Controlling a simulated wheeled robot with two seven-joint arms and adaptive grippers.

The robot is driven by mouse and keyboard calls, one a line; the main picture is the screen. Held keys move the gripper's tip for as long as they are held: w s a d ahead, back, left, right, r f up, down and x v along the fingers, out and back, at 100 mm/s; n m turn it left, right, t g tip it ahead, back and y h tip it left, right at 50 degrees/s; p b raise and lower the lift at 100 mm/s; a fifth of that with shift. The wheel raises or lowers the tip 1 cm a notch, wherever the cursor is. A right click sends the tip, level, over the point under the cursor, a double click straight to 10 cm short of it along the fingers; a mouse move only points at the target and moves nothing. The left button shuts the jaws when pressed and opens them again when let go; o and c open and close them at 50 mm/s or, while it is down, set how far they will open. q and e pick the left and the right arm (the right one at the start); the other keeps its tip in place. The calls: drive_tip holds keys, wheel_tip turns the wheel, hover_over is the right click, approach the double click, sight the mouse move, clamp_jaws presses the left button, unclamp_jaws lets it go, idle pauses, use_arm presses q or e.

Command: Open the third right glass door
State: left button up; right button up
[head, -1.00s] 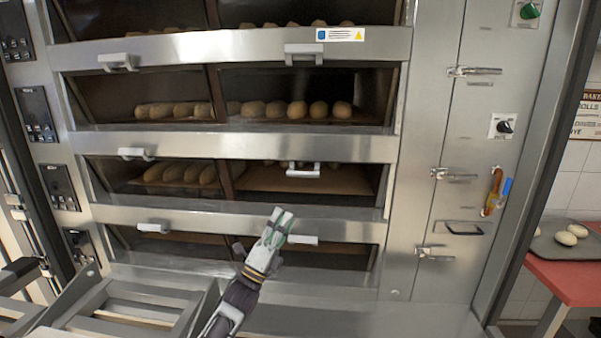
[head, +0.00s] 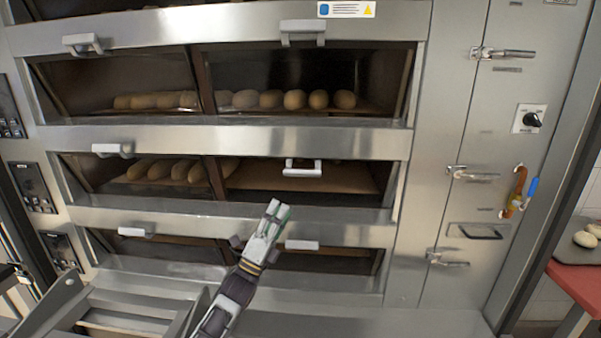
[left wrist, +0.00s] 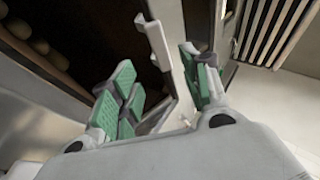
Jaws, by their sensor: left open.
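The right glass door (head: 355,183) in the third row visible from the top looks shut, with a pale handle (head: 302,168) near its upper edge. An empty-looking brown deck floor shows behind it. My left gripper (head: 277,210) is just below and left of that handle, apart from it, pointing up at the oven front. In the left wrist view the gripper (left wrist: 165,88) is open, its green-padded fingers spread and nothing held. A pale handle (left wrist: 155,42) shows beyond the fingertips in that view. My right gripper is not in view.
The lower right handle (head: 301,245) is close to my left wrist. The second-row right door (head: 385,85) has rolls behind it. Steel cabinet latches (head: 475,175) and a red table (head: 575,285) are at the right. A metal frame (head: 110,300) stands at lower left.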

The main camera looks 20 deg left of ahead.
sight(299, 176)
use_arm(q)
drive_tip(key=shift+w+r, duration=0.1)
drive_tip(key=shift+w, duration=0.05)
drive_tip(key=x, duration=0.7)
drive_tip(key=shift+w+d+r+p, duration=0.1)
drive_tip(key=shift+p, duration=0.3)
drive_tip(key=shift+x, duration=3.05)
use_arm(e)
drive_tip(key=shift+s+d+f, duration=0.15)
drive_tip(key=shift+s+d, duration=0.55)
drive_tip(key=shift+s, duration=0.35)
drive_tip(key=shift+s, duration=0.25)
